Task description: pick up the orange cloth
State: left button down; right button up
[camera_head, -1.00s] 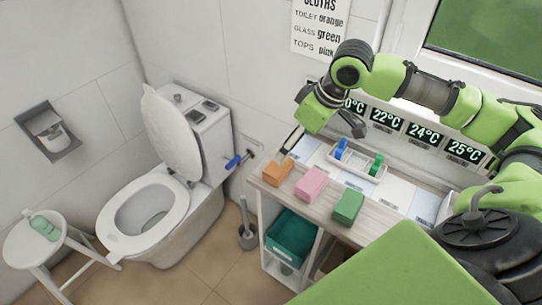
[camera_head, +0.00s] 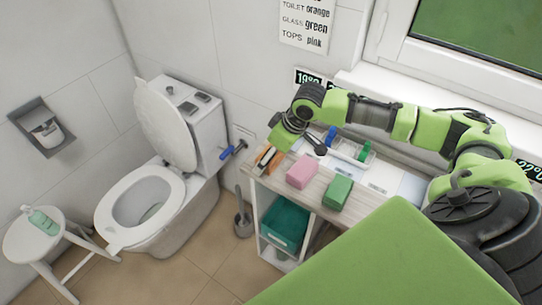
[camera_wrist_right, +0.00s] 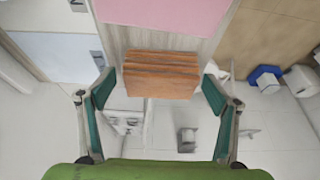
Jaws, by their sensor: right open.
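The orange cloth (camera_head: 268,154), a folded stack, lies at the left end of the cart top, partly covered by a finger of my right gripper (camera_head: 291,153) in the head view. In the right wrist view the orange cloth (camera_wrist_right: 160,74) shows its layered edge between the two spread fingertips of my right gripper (camera_wrist_right: 157,88). A gap is visible on each side, and the gripper is open and empty. My left gripper is not in view.
A pink cloth (camera_head: 302,171) and a green cloth (camera_head: 338,192) lie in a row to the right on the cart (camera_head: 325,212). A white rack with blue and green items (camera_head: 364,150) stands behind. The toilet (camera_head: 146,200) is left of the cart.

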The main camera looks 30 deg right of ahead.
jog(key=shift+w+f, duration=0.1)
jog(key=c, duration=1.2)
jog(key=shift+r+b, duration=0.3)
jog(key=shift+r, duration=0.35)
jog(key=s+a+r, duration=0.3)
jog(key=r, duration=0.1)
jog(key=s+a+r+b, duration=0.1)
jog(key=s+a+r, duration=0.2)
jog(key=r, duration=0.1)
jog(key=s+a+r+b, duration=0.1)
jog(key=s+a+r, duration=0.3)
jog(key=shift+a, duration=0.1)
jog(key=shift+o, duration=0.7)
jog(key=shift+w, duration=0.1)
